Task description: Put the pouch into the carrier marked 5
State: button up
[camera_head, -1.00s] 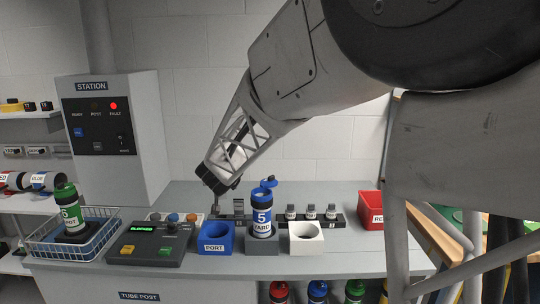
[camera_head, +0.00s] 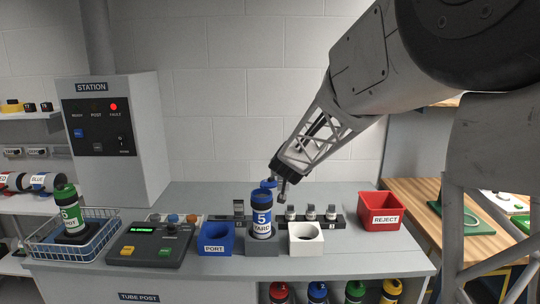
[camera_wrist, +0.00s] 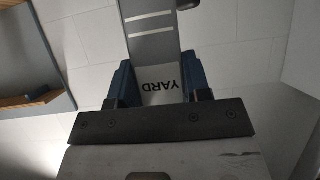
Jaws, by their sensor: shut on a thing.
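My gripper (camera_head: 281,182) is shut on a grey pouch (camera_head: 283,195), which hangs small below the jaws in the head view. In the wrist view the pouch (camera_wrist: 152,50) is a grey strip with white stripes and a white YARD label between the two dark fingers.
A blue PORT holder (camera_head: 216,240) and an empty white holder (camera_head: 306,240) flank the carrier. A dark rack of small vials (camera_head: 311,213) stands behind. A red REJECT bin (camera_head: 380,212) is at right. A wire basket (camera_head: 75,240) with a green carrier (camera_head: 70,212) is at left.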

jog(key=w+d+f, duration=0.1)
jog(key=d+f, duration=0.7)
jog(key=d, duration=0.5)
jog(key=shift+w+d+f+m+h, duration=0.15)
jog(key=shift+w+d+m+h, duration=0.15)
jog(key=shift+m+h, duration=0.1)
jog(key=shift+w+a, duration=0.1)
